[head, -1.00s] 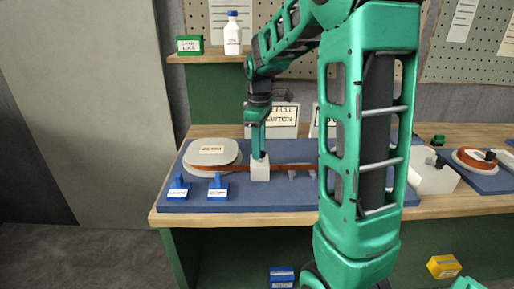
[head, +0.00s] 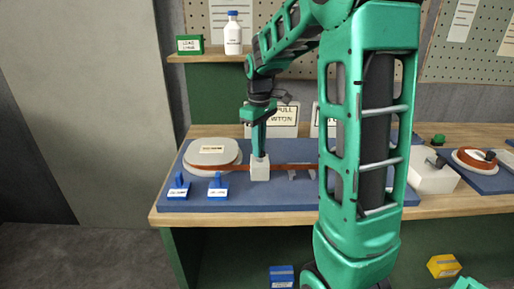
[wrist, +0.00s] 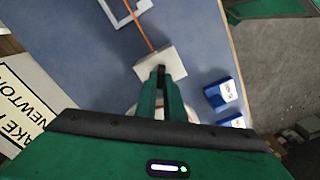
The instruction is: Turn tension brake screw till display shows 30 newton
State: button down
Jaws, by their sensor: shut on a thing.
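A white block (head: 260,172), which appears to be the tension brake, stands on the blue board (head: 240,201) with a brown-orange band (head: 290,167) running to it. My gripper (head: 259,155) points down onto the top of the block and is shut on a small dark part that looks like the brake screw. In the wrist view my gripper (wrist: 161,76) meets the white block (wrist: 172,64) at the dark screw (wrist: 161,69). The fingers hide most of the screw. A sign ending in "NEWTON" (head: 284,117) stands behind the board; no readable number shows on it.
A pale round reel (head: 212,153) lies left of the block. Two blue labelled blocks (head: 179,190) stand at the board's front left. My arm covers the board's right part. A bottle (head: 233,36) and a green box (head: 190,45) stand on the shelf above.

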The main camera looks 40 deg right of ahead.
jog(key=shift+s+d+m, duration=0.1)
jog(key=shift+d+m, duration=0.05)
jog(key=shift+m, duration=1.95)
jog(key=c, duration=1.9)
grip_release()
jog(key=shift+o, duration=0.2)
jog(key=shift+r, duration=0.1)
jog(key=shift+r, duration=0.25)
notch_tip(320, 180, up, 10)
